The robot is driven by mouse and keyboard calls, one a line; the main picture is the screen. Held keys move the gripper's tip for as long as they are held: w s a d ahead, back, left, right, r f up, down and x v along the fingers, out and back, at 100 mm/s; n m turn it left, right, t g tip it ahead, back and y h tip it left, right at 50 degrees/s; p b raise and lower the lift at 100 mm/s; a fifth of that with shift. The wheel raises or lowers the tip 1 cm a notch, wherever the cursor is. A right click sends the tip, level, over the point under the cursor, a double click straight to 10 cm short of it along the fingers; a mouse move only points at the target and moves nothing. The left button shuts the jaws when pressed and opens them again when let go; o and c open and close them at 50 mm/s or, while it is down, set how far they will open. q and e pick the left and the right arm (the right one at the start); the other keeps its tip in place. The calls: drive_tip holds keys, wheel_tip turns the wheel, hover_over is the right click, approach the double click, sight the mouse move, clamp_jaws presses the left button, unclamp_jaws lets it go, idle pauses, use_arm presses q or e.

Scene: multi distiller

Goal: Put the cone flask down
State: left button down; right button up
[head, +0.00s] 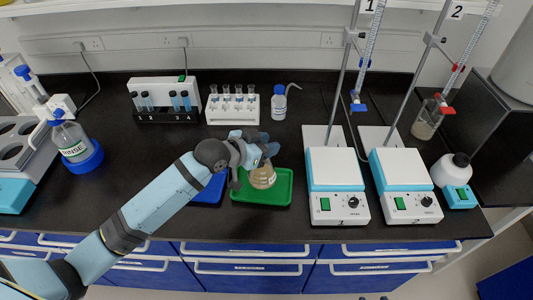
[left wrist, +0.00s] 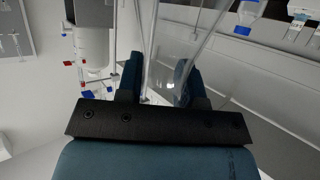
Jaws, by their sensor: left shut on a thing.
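The cone flask (head: 263,179) is clear glass with a pale tan content low in it. It is upright at the green tray (head: 283,201), and I cannot tell whether its base touches the tray floor. My left gripper (head: 262,152) is shut on the flask's upper part, which it mostly hides in the head view. In the left wrist view clear glass shows between the two dark fingers (left wrist: 158,82). My right gripper is in neither view.
A blue tray (head: 209,190) lies left of the green one, partly under my left arm. Two stirrer hotplates (head: 335,168) (head: 402,170) with burette stands are to the right. A tube rack (head: 232,116) and a blue-capped bottle (head: 279,106) stand behind. Bare bench lies at centre left.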

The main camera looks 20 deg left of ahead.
use_arm(q)
drive_tip(key=shift+f, duration=1.9)
drive_tip(key=c, duration=0.8)
unclamp_jaws()
drive_tip(key=shift+f, duration=0.15)
drive_tip(key=shift+o, duration=0.2)
drive_tip(key=v, duration=1.2)
drive_tip(key=shift+r+b, duration=0.25)
drive_tip(key=shift+b, duration=0.1)
